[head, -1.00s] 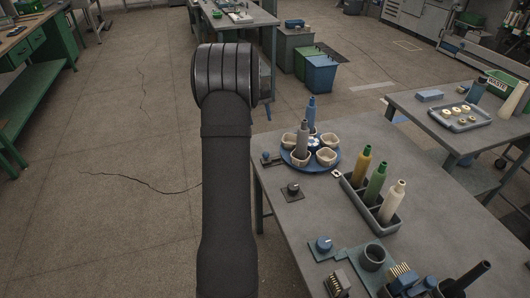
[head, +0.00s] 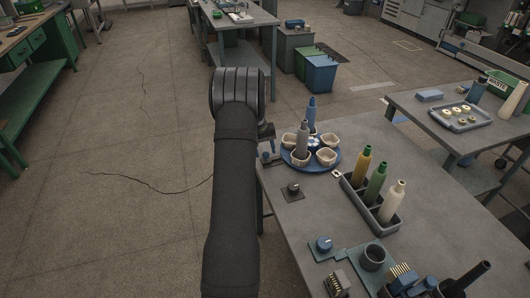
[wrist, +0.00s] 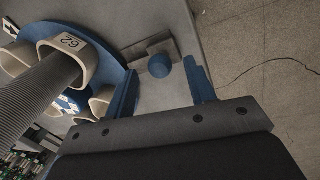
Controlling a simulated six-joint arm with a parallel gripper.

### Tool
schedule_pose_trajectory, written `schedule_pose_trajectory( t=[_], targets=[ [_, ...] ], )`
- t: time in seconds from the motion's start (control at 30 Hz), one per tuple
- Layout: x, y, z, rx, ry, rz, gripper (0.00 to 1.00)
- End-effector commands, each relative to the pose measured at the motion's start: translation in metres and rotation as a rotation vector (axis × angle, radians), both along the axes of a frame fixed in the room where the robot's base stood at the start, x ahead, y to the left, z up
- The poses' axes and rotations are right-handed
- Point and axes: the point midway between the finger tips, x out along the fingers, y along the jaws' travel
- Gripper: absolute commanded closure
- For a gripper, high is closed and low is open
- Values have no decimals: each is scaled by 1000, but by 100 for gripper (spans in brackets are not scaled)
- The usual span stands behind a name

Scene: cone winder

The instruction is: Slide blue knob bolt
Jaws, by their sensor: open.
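The blue knob (wrist: 159,66) of the bolt shows in the wrist view as a round ball on a grey bracket (wrist: 168,47), near the table's edge. My gripper (wrist: 162,78) is open and empty. Its two blue fingers appear on either side of the knob in this view, and no contact shows. How far the fingertips are above the knob is hard to tell. In the head view my gripper (head: 267,138) hangs over the table's left edge by the blue turntable (head: 297,164). There the knob is small and hard to separate from the fingers.
The turntable carries pale cups (head: 326,157) and tall grey and blue cones; a ribbed grey cone (wrist: 38,98) stands close to my left finger. A black dial (head: 293,190) and a tray of bottles (head: 359,200) are to the right. Open floor lies left.

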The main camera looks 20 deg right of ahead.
Motion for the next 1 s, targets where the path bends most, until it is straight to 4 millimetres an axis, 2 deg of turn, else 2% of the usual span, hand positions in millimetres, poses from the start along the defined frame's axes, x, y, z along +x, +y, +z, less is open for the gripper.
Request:
schedule_pose_trajectory(
  t=[0.17, 0.43, 0.47, 0.7, 0.87, 1.0],
  targets=[
    [-1, -2, -13, 0, 1, 0, 50],
    [-1, -3, -14, 0, 0, 0, 50],
    [-1, -3, -14, 0, 0, 0, 52],
    [-1, -3, -14, 0, 0, 0, 99],
    [-1, -5, -14, 0, 0, 0, 100],
    [0, -21, -14, 0, -1, -3, 100]
  ],
)
